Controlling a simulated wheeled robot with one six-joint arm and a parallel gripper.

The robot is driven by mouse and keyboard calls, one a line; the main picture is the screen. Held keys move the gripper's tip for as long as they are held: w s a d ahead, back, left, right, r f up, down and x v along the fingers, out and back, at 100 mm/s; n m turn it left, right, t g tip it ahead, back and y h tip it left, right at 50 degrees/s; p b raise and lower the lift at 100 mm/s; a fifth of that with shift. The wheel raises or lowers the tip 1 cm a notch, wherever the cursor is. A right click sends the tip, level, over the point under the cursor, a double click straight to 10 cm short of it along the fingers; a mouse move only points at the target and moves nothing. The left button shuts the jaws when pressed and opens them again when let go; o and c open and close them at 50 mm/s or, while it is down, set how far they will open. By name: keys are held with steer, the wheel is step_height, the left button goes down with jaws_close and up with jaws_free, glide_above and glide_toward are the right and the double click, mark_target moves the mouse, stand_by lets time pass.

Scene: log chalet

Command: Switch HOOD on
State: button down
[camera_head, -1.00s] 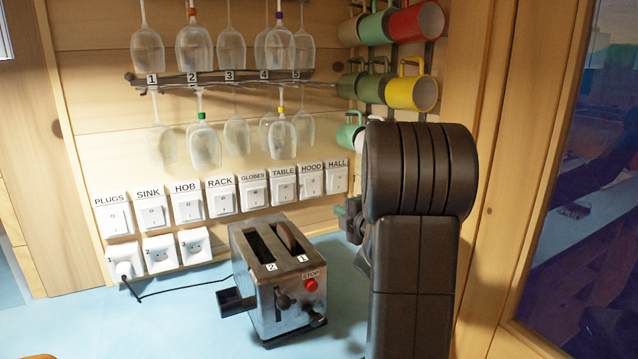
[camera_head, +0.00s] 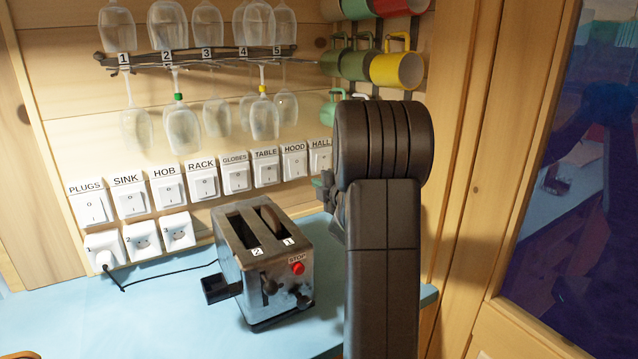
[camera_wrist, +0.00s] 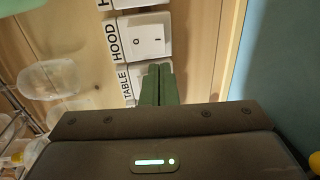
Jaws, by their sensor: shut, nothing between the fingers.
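The HOOD switch (camera_head: 294,163) is a white rocker switch with its name label above it, second from the right in the upper row on the wood wall. In the wrist view the HOOD switch (camera_wrist: 147,39) appears turned sideways, with O and I marks on its rocker. I cannot tell which side is pressed in. My gripper (camera_wrist: 157,72) is shut and empty, its green fingertips overlapping the TABLE switch (camera_wrist: 128,90) in that view, beside HOOD. Contact cannot be judged. In the head view my gripper (camera_head: 326,186) shows just below the HALL switch (camera_head: 320,159), partly hidden by my arm.
A metal toaster (camera_head: 262,262) stands on the blue counter (camera_head: 160,310) left of my arm. Glasses hang from a rack (camera_head: 195,58) above the switches, and mugs (camera_head: 397,68) hang at the upper right. Sockets (camera_head: 143,238) line the lower wall.

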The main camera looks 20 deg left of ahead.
mark_target(298, 175)
steer(key=p+x, duration=0.2)
steer(key=x, duration=0.8)
steer(key=shift+a+f, duration=0.1)
steer(key=shift+w+a+f+b, duration=0.1)
steer(key=shift+f+b, duration=0.2)
steer(key=shift+b, duration=0.95)
steer(key=shift+r+b, duration=0.15)
steer(key=shift+b, duration=0.15)
steer(key=shift+w+r+p, duration=0.1)
steer(key=shift+r+p, duration=0.05)
steer(key=shift+p, duration=0.15)
